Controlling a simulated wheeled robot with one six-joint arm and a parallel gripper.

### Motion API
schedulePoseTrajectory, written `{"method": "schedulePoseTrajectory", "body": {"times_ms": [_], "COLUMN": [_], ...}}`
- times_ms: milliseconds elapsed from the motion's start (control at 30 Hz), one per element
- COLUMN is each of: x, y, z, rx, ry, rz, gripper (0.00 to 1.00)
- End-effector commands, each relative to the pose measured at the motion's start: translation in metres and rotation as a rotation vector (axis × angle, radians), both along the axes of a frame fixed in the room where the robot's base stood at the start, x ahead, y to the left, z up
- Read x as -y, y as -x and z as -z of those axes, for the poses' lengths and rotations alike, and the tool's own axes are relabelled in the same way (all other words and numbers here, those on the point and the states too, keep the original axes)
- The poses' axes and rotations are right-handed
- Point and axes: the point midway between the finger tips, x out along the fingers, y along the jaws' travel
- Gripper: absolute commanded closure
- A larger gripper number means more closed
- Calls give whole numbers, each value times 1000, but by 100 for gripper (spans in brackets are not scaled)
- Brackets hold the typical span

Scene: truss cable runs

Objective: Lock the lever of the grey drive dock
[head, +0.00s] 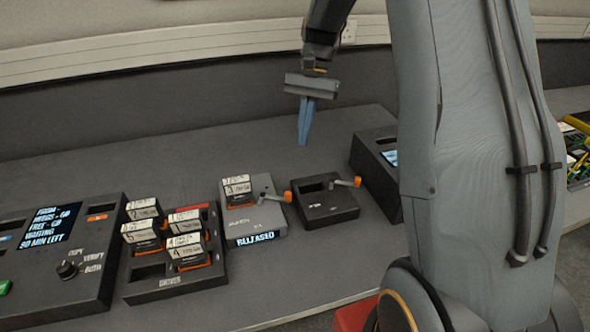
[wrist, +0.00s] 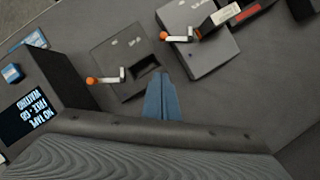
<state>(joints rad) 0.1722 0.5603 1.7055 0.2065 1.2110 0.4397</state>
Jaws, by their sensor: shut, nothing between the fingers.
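The grey drive dock (head: 240,218) stands on the bench in the middle of the head view. A labelled cartridge (head: 237,187) sits in its slot, and its front display (head: 258,241) is lit. Its lever (head: 276,197) has an orange tip and sticks out to the right, toward the black dock. In the wrist view the grey dock (wrist: 206,50) is at upper right, with its lever (wrist: 178,38) pointing left. My gripper (head: 303,143) is shut and empty, pointing down above the bench behind the docks. In the wrist view its blue fingers (wrist: 162,82) show beside the black dock, apart from the lever.
A black dock (head: 330,207) with an empty slot and its own orange-tipped lever (head: 346,182) stands close on the right. A rack (head: 167,288) with several cartridges is on the left, beside a control panel (head: 95,275). A dark display box (head: 370,165) stands further right.

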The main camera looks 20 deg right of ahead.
Motion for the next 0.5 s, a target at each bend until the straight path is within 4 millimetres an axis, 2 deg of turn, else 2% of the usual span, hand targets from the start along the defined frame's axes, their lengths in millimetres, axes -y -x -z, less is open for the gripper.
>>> {"method": "schedulePoseTrajectory", "body": {"times_ms": [167, 500], "x": [-4, -21], "y": [6, 25], "z": [15, 75], "rx": [-3, -5], "ry": [-1, -1], "rz": [-2, -1], "gripper": [100, 100]}}
